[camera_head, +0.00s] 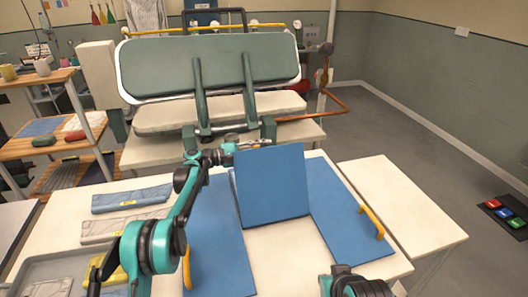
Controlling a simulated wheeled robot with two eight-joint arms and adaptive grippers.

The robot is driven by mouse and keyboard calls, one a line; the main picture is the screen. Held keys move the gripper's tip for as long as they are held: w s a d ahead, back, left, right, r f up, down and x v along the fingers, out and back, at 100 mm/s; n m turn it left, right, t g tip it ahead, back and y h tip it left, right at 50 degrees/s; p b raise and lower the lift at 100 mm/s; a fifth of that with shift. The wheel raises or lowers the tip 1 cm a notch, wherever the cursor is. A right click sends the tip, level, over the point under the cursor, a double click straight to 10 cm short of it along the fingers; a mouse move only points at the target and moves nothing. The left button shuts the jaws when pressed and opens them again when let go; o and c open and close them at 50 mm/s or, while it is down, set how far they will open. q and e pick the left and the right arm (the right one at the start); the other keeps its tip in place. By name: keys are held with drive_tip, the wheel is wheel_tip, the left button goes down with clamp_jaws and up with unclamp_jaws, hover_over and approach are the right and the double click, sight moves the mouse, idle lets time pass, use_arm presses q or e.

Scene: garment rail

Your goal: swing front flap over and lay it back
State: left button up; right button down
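A blue folding board lies on the white table. Its left panel (215,250) and right panel (345,225) lie flat, each with a yellow handle at its outer edge. Its middle flap (272,187) stands raised and tilted between them. My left gripper (230,154) is at the flap's top left corner; its fingertips are small and partly hidden there, so I cannot tell whether they grip the flap. My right arm's dark end (355,284) shows at the bottom edge, with its fingertips out of view.
A press with a green-grey padded lid (212,65) stands behind the table. Folded grey and blue garments (130,199) lie at the table's left, beside a grey tray (45,270). A white side table (400,205) at the right is bare.

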sight(270, 170)
use_arm(q)
clamp_jaws()
drive_tip(key=shift+s+r, duration=0.3)
drive_tip(key=shift+s, duration=0.05)
drive_tip(key=s+r+m, duration=0.1)
drive_tip(key=s, duration=0.1)
drive_tip(key=s+d+r+m+p, duration=0.1)
drive_tip(key=s, duration=0.1)
drive_tip(key=s+r+m, duration=0.1)
drive_tip(key=s, duration=0.1)
drive_tip(key=shift+s+d+r+p, duration=0.15)
drive_tip(key=shift+s+d+p, duration=0.05)
drive_tip(key=shift+p, duration=0.2)
drive_tip(key=s+d+r+m, duration=0.1)
drive_tip(key=s+m, duration=0.3)
drive_tip(key=s, duration=0.3)
drive_tip(key=shift+s+d+p, duration=0.25)
drive_tip(key=shift+s+p, duration=0.05)
